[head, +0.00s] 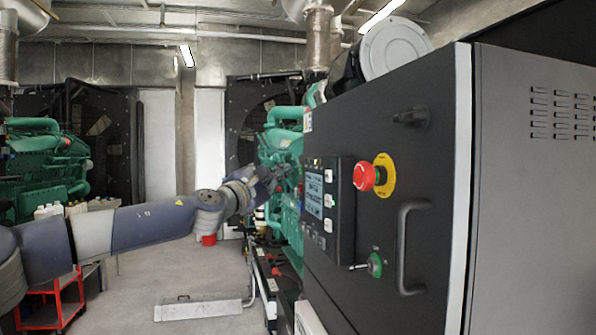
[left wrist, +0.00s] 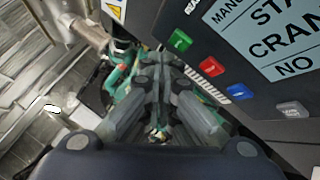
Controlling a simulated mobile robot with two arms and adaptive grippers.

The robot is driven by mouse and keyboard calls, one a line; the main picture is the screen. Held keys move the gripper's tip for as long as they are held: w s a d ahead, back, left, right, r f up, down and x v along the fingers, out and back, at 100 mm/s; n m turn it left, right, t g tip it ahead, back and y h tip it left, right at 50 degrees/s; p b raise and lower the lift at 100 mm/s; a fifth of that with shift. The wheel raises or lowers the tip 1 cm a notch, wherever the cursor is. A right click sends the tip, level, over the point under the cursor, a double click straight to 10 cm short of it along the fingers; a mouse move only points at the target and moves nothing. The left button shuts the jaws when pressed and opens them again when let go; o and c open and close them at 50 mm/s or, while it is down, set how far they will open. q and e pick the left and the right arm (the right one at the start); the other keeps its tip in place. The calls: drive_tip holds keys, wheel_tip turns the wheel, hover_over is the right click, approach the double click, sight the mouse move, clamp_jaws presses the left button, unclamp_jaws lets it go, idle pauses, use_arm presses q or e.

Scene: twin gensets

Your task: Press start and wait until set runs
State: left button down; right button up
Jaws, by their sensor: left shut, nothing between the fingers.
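The control panel (head: 343,225) is on the dark front of the right generator cabinet, with a lit display (head: 314,188). In the left wrist view the display (left wrist: 270,40) shows part of "MANU", "STA", "CRAN" and "NO". Beside it is a row of buttons: green (left wrist: 180,40), red (left wrist: 211,68), blue (left wrist: 242,92) and grey (left wrist: 292,110). My left gripper (head: 284,174) is shut and empty, just left of the panel. In the left wrist view its closed fingers (left wrist: 152,75) lie below and left of the green button, with no contact visible. My right gripper is not in view.
A red emergency stop (head: 364,177) on a yellow plate (head: 385,176), a green switch (head: 375,265) and a door handle (head: 404,250) stick out from the cabinet. The green engine (head: 285,145) stands behind. A red cart (head: 62,308) is lower left. The middle floor is mostly open.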

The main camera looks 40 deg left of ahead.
use_arm(q)
drive_tip(key=shift+s+a, duration=0.95)
drive_tip(key=shift+s, duration=0.25)
drive_tip(key=shift+s+a, duration=0.9)
drive_tip(key=shift+s, duration=0.25)
